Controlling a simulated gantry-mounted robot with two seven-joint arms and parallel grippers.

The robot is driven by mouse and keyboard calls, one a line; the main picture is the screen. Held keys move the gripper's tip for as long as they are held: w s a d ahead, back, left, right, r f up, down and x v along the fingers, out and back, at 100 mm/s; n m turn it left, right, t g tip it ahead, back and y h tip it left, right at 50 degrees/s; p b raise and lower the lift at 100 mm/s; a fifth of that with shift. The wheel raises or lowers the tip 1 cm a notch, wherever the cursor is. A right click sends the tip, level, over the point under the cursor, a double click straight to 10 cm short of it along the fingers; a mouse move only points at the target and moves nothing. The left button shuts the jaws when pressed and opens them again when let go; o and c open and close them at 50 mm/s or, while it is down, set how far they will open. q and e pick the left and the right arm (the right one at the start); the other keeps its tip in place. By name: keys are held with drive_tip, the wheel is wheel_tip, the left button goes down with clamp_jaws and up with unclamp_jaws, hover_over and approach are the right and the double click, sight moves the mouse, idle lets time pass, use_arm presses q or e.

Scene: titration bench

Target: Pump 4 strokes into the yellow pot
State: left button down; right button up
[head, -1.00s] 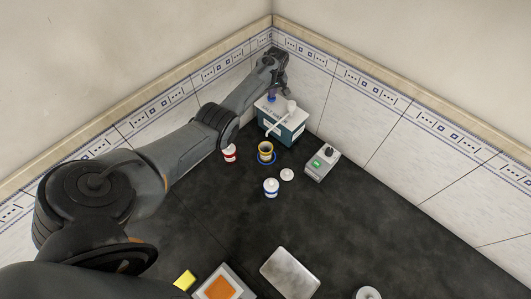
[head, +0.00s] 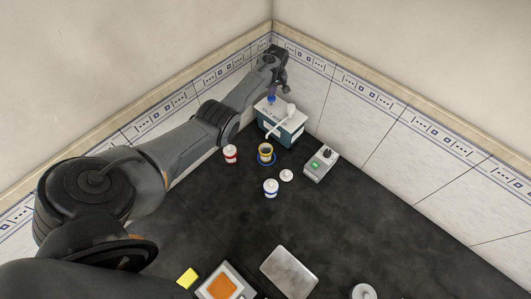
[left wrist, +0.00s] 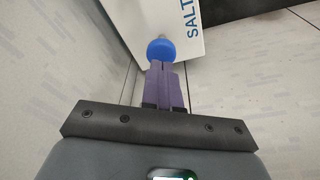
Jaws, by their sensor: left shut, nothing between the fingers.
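The yellow pot (head: 265,148) stands open with a dark inside on a blue ring, in front of the dispenser. The dispenser is a teal and white box (head: 288,134) with a white pump head (head: 291,108), a white spout (head: 275,132) and a blue cap (head: 271,98) on top. My left gripper (head: 284,89) is above the back of the box. In the left wrist view its purple fingers (left wrist: 162,66) are shut and empty, their tips close to the blue cap (left wrist: 161,48); I cannot tell if they touch. My right gripper is not in view.
A red-banded jar (head: 230,154), a blue-banded jar (head: 271,187) and a white lid (head: 287,175) stand near the pot. A grey device with a green display (head: 320,165) is to the right. Tiled walls (head: 345,110) close in behind the box. The middle of the bench is clear.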

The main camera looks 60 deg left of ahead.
use_arm(q)
drive_tip(key=shift+f, duration=0.15)
idle(0.5)
drive_tip(key=shift+f+b, duration=1.25)
drive_tip(key=shift+f, duration=0.2)
drive_tip(key=shift+r, duration=0.1)
drive_tip(key=shift+r+p, duration=0.45)
drive_tip(key=shift+p, duration=0.05)
drive_tip(key=shift+r+p, duration=1.05)
drive_tip(key=shift+f, duration=0.25)
